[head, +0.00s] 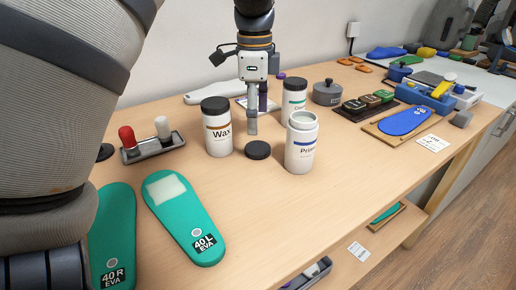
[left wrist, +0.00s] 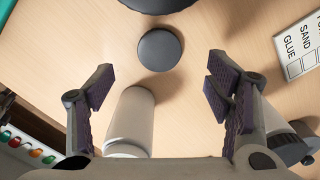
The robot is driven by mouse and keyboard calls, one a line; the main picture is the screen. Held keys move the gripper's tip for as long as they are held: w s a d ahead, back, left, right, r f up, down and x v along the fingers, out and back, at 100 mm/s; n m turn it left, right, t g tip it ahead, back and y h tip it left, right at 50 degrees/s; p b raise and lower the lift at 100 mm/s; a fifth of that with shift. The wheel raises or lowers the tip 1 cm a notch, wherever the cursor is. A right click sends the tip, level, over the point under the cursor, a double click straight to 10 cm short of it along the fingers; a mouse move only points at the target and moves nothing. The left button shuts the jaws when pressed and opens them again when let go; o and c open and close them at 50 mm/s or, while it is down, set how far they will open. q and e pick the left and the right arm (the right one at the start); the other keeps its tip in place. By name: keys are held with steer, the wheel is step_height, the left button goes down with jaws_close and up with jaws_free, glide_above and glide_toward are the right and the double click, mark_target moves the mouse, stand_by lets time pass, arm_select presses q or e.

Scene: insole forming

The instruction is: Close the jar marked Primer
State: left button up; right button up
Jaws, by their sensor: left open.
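The white jar marked Primer (head: 301,152) stands upright and open on the table, its label partly turned away. A round black lid (head: 258,150) lies flat on the table just left of it. My left gripper (head: 254,126) points down, open and empty, above the table behind the lid. The left wrist view shows its spread fingers (left wrist: 160,82), with the lid (left wrist: 160,50) beyond the fingertips and the white Primer jar (left wrist: 131,115) at lower left of the gap. My right gripper is not in view.
A Wax jar (head: 218,136) with a black lid stands left of the loose lid. Another lidded white jar (head: 294,98) stands behind Primer. A grey pot (head: 327,94) is farther back. A green insole (head: 186,222) lies in front.

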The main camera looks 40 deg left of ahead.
mark_target(258, 148)
arm_select(q)
steer(key=shift+f, duration=1.05)
steer(key=f, duration=0.5)
steer(key=shift+w+d+f, duration=0.1)
steer(key=shift+w+d, duration=0.05)
steer(key=shift+d, duration=0.15)
steer(key=c, duration=0.8)
